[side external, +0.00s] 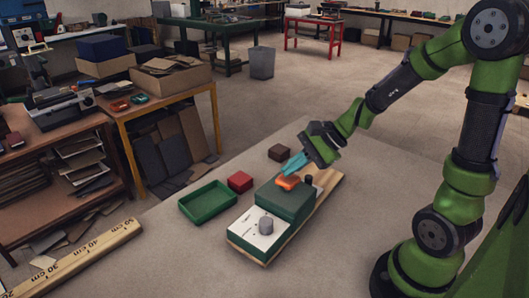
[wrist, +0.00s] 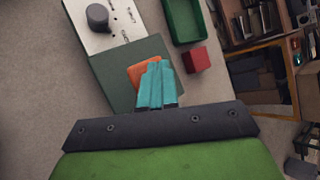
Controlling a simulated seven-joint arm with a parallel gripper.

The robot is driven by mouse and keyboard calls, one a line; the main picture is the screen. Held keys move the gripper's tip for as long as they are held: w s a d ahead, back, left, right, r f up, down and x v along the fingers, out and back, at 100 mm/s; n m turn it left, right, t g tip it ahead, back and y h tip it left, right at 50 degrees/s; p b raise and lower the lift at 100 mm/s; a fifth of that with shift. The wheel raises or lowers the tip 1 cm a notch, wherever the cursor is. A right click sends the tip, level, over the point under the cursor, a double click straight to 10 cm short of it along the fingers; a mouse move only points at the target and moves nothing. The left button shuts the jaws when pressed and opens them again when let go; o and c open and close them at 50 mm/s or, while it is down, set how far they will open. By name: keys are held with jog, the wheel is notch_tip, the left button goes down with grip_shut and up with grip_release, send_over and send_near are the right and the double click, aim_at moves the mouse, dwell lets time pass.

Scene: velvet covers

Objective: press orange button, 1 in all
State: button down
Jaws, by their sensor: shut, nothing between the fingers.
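The orange button (side external: 287,182) sits on top of a green box (side external: 292,204) that forms part of a device on the table. My gripper (side external: 285,172), with teal fingers, is shut and empty, its tips right at the button. In the wrist view the fingertips (wrist: 155,66) overlap the orange button (wrist: 142,70) and hide part of it. I cannot tell whether they touch it or whether it is pushed down.
The device has a white panel with a grey knob (side external: 266,224) and a dark post (side external: 309,181). A green tray (side external: 207,203), a red block (side external: 240,181) and a brown block (side external: 279,153) lie nearby. The table's front right is clear.

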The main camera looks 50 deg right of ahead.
aim_at(292, 178)
jog(key=shift+f, duration=0.85)
dwell(0.6)
jog(key=shift+r, duration=1.3)
jog(key=shift+r, duration=0.1)
jog(key=shift+r, duration=2.4)
